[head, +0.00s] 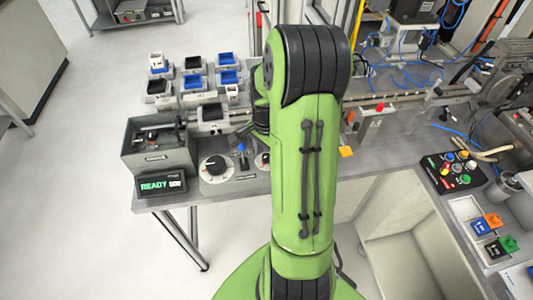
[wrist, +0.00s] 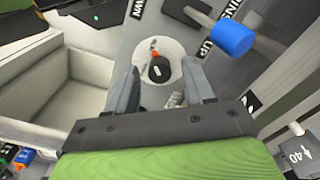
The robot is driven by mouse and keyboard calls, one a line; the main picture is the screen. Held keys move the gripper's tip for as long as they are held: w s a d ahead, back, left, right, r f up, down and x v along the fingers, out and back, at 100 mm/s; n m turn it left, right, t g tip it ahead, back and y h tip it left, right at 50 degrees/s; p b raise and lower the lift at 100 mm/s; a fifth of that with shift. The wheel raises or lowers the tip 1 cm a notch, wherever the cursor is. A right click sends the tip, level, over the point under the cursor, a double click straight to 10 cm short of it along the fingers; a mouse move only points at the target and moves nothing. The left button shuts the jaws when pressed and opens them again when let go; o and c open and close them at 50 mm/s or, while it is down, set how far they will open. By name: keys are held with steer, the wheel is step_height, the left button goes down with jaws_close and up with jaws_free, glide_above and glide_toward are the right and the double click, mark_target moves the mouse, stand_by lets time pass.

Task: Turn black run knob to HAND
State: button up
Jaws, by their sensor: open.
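In the wrist view a black knob (wrist: 160,70) sits on a pale round plate (wrist: 147,48), with an orange-red mark at its far edge. My gripper (wrist: 163,80) is open, its grey fingers on either side of the knob with gaps showing. I cannot tell how far down the fingertips reach. In the head view this seems to be the right dial (head: 262,160), partly covered by my green arm. A label at the top of the wrist view is partly cut off and not clearly readable. My gripper is mostly hidden behind my arm in the head view.
A blue-tipped lever (wrist: 233,38) stands close right of the knob; it also shows in the head view (head: 241,148). Another black dial knob (head: 214,166) lies left of it. A grey box (head: 160,160) and a READY display (head: 161,186) stand further left.

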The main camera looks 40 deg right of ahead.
jaws_close()
stand_by(0.3)
steer(key=shift+n, duration=0.3)
steer(key=n, duration=0.3)
steer(key=shift+n, duration=0.3)
steer(key=n, duration=0.4)
steer(key=shift+n, duration=0.3)
steer(key=n, duration=0.9)
